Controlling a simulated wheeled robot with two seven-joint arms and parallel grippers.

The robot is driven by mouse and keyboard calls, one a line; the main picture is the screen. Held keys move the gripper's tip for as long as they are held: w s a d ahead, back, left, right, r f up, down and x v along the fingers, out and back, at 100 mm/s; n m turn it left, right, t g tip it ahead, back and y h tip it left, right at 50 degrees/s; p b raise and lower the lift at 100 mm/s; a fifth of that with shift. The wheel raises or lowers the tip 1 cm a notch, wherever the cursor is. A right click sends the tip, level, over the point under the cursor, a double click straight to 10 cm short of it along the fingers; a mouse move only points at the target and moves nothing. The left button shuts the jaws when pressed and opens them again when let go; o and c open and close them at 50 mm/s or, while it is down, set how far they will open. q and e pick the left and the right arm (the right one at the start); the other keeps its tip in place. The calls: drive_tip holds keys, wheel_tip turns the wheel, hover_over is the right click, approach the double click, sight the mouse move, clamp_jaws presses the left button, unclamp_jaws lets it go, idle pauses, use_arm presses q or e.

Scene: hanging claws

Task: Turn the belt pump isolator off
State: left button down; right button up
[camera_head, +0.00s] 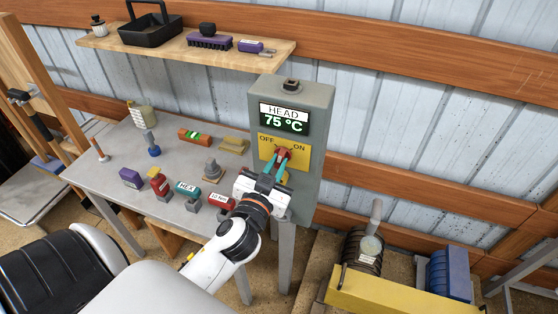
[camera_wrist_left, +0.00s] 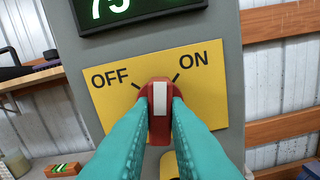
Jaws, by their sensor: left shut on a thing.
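The isolator is a red knob with a white stripe (camera_wrist_left: 158,100) on a yellow plate (camera_wrist_left: 222,92) marked OFF at left and ON at right. In the left wrist view its stripe points up, between the OFF and ON tick marks. In the head view the red knob (camera_head: 283,153) sits on the front of a grey box (camera_head: 317,130), below a display. My right gripper is not in view.
The display (camera_head: 283,119) reads HEAD 75 °C. A wooden shelf (camera_head: 270,56) hangs above. A yellow-fronted crate (camera_head: 400,300) stands at lower right.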

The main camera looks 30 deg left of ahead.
use_arm(q)
drive_tip(key=n+b, duration=0.1)
drive_tip(key=n, duration=0.2)
drive_tip(key=shift+f, duration=0.2)
drive_tip(key=shift+r+n, duration=0.15)
drive_tip(key=shift+n, duration=1.15)
drive_tip(key=shift+n, duration=0.4)
drive_tip(key=n+p, duration=0.1)
drive_tip(key=n, duration=0.2)
drive_tip(key=shift+r+n, duration=0.1)
drive_tip(key=shift+n, duration=0.3)
drive_tip(key=c, duration=1.8)
unclamp_jaws()
drive_tip(key=shift+n, duration=0.4)
drive_tip(key=shift+c, duration=0.2)
drive_tip(key=o, duration=0.8)
drive_tip(key=shift+c, duration=0.2)
